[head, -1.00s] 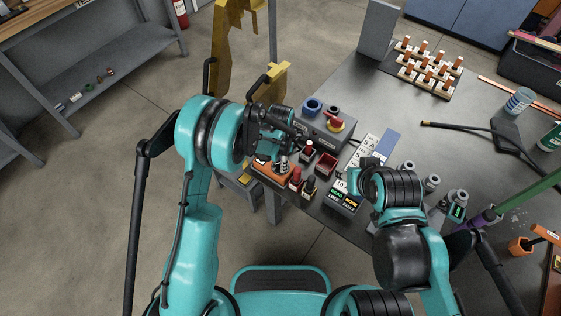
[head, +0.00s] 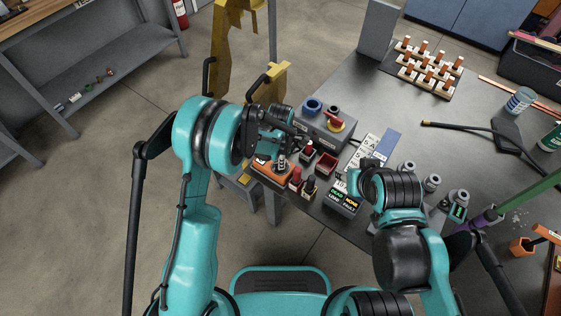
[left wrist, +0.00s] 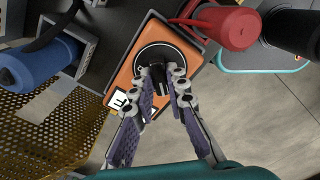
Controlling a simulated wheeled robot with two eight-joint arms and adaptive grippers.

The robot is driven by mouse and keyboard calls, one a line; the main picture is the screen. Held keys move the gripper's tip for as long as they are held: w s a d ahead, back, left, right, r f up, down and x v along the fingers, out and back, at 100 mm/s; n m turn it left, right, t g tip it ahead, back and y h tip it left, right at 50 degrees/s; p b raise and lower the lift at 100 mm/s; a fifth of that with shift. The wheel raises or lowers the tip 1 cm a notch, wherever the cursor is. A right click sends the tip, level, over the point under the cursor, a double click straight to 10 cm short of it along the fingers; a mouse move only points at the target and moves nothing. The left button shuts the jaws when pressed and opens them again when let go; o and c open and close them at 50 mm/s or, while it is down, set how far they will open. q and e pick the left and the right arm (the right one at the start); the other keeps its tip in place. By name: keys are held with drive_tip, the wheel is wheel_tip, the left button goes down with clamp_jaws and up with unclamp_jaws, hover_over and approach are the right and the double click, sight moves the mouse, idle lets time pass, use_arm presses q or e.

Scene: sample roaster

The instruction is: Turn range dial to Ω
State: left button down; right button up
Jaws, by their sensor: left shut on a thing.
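The orange meter (head: 263,168) lies near the table's front left edge. In the left wrist view the meter (left wrist: 127,72) shows a round black dial (left wrist: 153,50) and part of a white label. My left gripper (left wrist: 163,74) is over the dial, its two fingers closed on the dial's black knob. The dial's markings and its pointing are hidden or too small to read. In the head view my left gripper (head: 282,158) comes down on the meter from above. My right arm is over the table to the right; its fingertips are hidden.
A grey box (head: 318,125) with a red-and-yellow switch stands just behind the meter. Red and black pieces (head: 296,178) and a dark red tray (head: 326,165) are close on its right. A lettered black block (head: 343,200) sits near the front edge.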

use_arm(q)
drive_tip(key=m+b, duration=0.1)
drive_tip(key=m, duration=0.4)
drive_tip(key=shift+m, duration=0.3)
drive_tip(key=m+b, duration=0.1)
drive_tip(key=m, duration=0.9)
drive_tip(key=shift+m+b, duration=0.35)
drive_tip(key=shift+m, duration=2.35)
drive_tip(key=c, duration=1.5)
unclamp_jaws()
drive_tip(key=shift+r, duration=0.1)
wheel_tip(320, 180, up, 12)
